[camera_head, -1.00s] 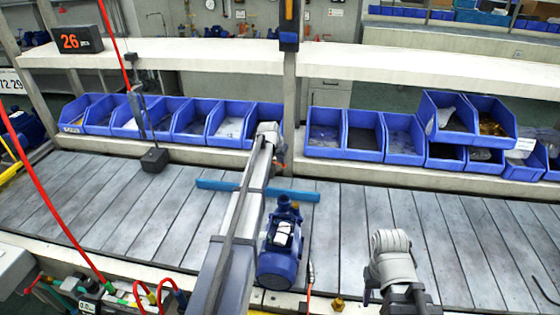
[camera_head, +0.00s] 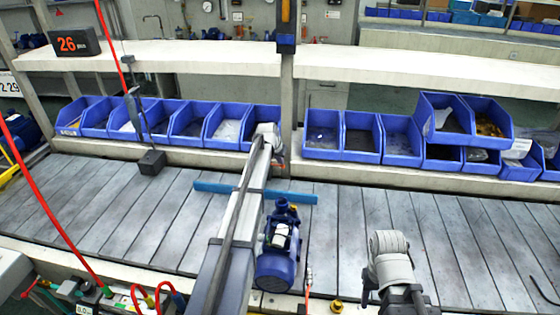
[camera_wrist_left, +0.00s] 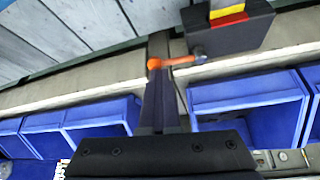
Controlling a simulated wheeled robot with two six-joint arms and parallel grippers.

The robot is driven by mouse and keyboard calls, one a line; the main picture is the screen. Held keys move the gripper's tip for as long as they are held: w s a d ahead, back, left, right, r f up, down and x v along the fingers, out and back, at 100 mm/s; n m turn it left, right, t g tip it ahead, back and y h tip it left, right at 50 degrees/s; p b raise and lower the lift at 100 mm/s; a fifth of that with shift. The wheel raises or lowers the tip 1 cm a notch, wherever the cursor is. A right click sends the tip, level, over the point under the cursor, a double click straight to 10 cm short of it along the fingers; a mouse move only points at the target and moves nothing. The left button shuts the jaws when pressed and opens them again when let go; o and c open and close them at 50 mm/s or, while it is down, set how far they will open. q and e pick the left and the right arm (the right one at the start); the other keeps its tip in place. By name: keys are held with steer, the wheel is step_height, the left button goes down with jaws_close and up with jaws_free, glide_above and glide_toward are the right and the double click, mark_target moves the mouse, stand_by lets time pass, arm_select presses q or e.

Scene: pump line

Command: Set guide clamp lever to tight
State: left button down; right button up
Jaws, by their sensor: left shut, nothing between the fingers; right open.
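The guide clamp lever is a small orange handle (camera_wrist_left: 182,60) in the left wrist view. It runs sideways from a grey pivot beside a black block (camera_wrist_left: 257,28) with a red and yellow mark (camera_wrist_left: 229,17). My left gripper (camera_wrist_left: 157,75) is shut and empty, its fingertips at the lever's rounded free end; I cannot tell whether they touch. In the head view my left arm reaches over the conveyor to the blue guide rail (camera_head: 225,188), and its wrist largely hides the lever. My right gripper (camera_head: 398,297) is low at the right, its fingers barely discernible.
A blue pump (camera_head: 277,262) stands on the slatted conveyor (camera_head: 130,215), close right of my left arm. Blue bins (camera_head: 403,138) line the ledge behind. A post (camera_head: 287,90) rises behind my left wrist. A red hose (camera_head: 60,215) hangs at left. The conveyor's right part is clear.

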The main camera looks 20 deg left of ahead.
arm_select(q)
steer(key=shift+s, duration=0.1)
steer(key=shift+s+a, duration=0.4)
steer(key=shift+s, duration=0.2)
steer(key=shift+r, duration=0.1)
